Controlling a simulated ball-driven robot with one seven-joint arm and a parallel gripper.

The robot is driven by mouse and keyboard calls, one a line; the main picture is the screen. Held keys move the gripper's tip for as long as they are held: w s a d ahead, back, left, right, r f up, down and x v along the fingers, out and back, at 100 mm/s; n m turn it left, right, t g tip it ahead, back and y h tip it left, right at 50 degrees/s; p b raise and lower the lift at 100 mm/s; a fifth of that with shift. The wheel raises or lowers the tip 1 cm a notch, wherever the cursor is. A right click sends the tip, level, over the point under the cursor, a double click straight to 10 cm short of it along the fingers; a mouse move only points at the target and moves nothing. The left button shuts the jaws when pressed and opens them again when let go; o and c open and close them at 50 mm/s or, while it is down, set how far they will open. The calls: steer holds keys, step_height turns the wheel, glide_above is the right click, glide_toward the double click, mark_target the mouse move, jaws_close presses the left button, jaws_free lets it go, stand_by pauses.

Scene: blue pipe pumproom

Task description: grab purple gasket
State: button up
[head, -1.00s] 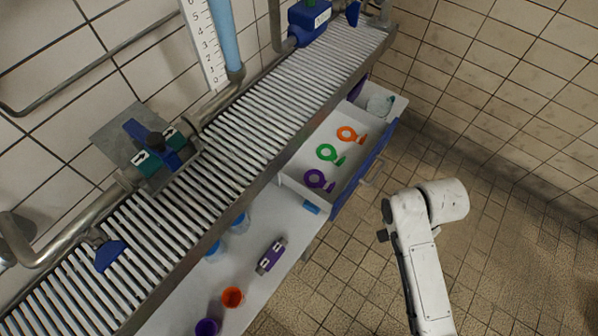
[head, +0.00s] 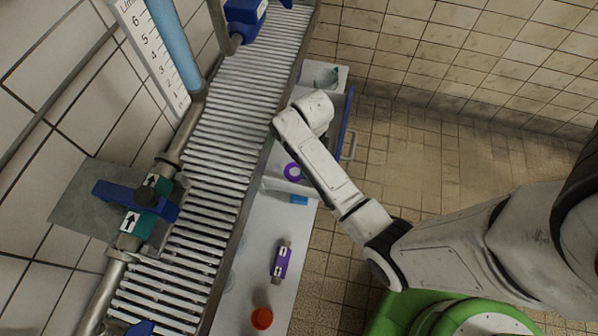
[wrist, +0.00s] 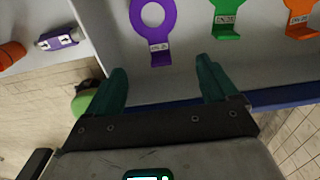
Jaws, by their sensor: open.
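The purple gasket (wrist: 152,22) is a flat ring with a labelled tab, lying in the white drawer; its tab points toward my gripper in the wrist view. In the head view the purple gasket (head: 293,172) shows partly beside my arm. My gripper (wrist: 160,85) is open and empty, its two green fingers set apart below the gasket's tab in the picture. The tab lies between the lines of the fingers, ahead of the tips. In the head view my arm hides the fingers.
A green gasket (wrist: 228,18) and an orange gasket (wrist: 298,18) lie to the right in the same drawer. The drawer's blue front (wrist: 280,97) runs beneath the fingers.

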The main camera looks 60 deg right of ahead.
step_height(320, 180, down, 8)
steer(key=shift+a+r+b, duration=0.1)
steer(key=shift+r+b, duration=0.05)
steer(key=shift+b, duration=0.4)
steer(key=c, duration=1.1)
